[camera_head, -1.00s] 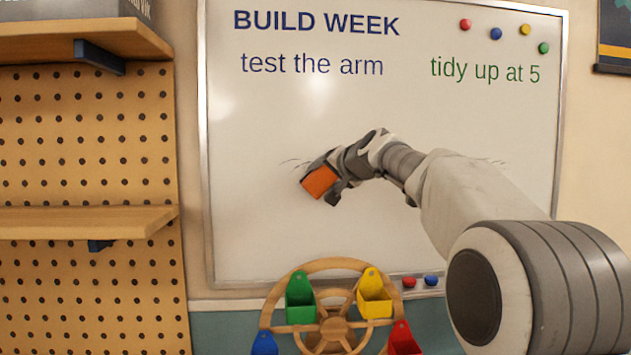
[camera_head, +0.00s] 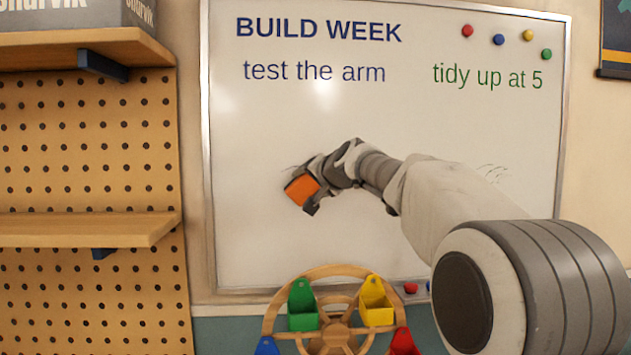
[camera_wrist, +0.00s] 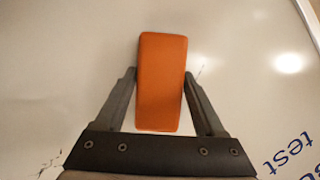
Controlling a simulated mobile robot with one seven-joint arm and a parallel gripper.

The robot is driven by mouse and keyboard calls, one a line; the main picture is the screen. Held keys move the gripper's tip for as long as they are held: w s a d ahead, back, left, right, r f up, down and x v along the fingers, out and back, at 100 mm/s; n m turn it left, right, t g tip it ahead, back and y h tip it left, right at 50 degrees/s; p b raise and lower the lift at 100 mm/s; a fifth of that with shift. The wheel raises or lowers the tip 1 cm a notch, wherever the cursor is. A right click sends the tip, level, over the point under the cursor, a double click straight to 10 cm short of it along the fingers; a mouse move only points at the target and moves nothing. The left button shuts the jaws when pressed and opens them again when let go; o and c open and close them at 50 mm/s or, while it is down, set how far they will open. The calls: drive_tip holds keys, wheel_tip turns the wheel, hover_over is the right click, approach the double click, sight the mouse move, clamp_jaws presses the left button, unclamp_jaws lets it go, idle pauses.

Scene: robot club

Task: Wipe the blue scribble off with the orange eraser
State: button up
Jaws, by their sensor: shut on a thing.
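My gripper (camera_head: 306,190) is shut on the orange eraser (camera_head: 301,190) in front of the left-middle of the whiteboard (camera_head: 255,235). In the wrist view the orange eraser (camera_wrist: 161,82) sits between the two fingers of my gripper (camera_wrist: 161,88), its broad face against or close to the board; I cannot tell if it touches. Thin dark stroke marks (camera_head: 292,168) show just above and left of the eraser. Other faint scribble marks (camera_head: 493,172) show right of my arm. Their colour is too faint to tell as blue. My arm hides part of the board.
Printed words (camera_head: 319,29) and coloured magnets (camera_head: 498,39) are high on the board. A wooden wheel with coloured bins (camera_head: 337,330) stands below it. A pegboard with a shelf (camera_head: 80,229) is at the left. The lower left of the board is clear.

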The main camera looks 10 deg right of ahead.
sight(283, 186)
drive_tip(key=shift+a+r+p, duration=0.1)
drive_tip(key=shift+a+p, duration=2.1)
drive_tip(key=shift+a, duration=1.2)
drive_tip(key=shift+d+b, duration=1)
drive_tip(key=shift+b, duration=0.05)
drive_tip(key=shift+s+d+b, duration=0.1)
drive_tip(key=shift+d+b, duration=0.5)
drive_tip(key=shift+d, duration=0.35)
drive_tip(key=shift+d+b, duration=0.65)
drive_tip(key=shift+d, duration=0.35)
drive_tip(key=shift+d+b, duration=1.05)
drive_tip(key=shift+d, duration=1.75)
drive_tip(key=shift+r, duration=0.15)
drive_tip(key=shift+a, duration=0.1)
